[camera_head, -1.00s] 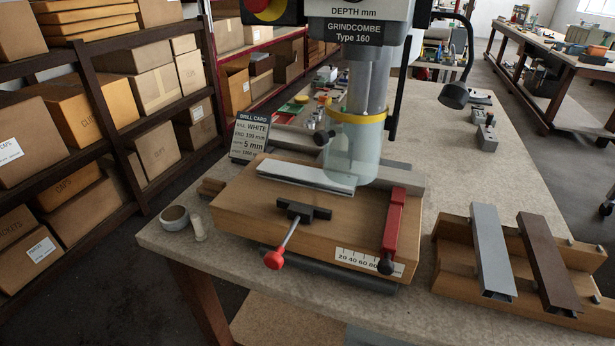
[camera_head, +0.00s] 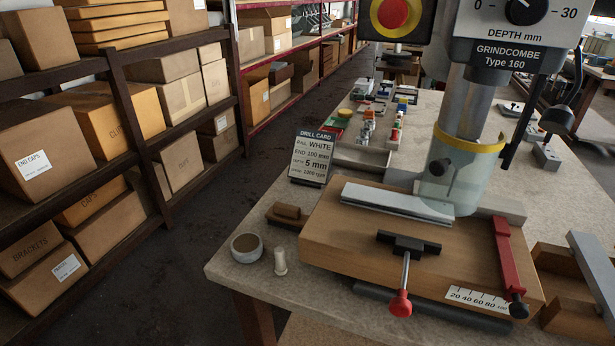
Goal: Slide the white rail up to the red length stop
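The white rail (camera_head: 385,200) lies on the wooden drill bed (camera_head: 350,238), against the grey fence at its back. Its right end is under the clear guard of the drill. The red length stop (camera_head: 507,258) stands at the right end of the bed, apart from the rail, with a gap of bare wood between them. A dark clamp (camera_head: 408,243) with a red-knobbed lever (camera_head: 401,303) sits in front of the rail. My gripper is not in view.
The drill press (camera_head: 466,110) with its clear guard (camera_head: 455,180) stands over the bed. A drill card (camera_head: 312,157), a round tub (camera_head: 246,247) and a small white bottle (camera_head: 280,262) are at the left. A wooden rack with a grey profile (camera_head: 594,265) is at the right edge. Box shelves line the left.

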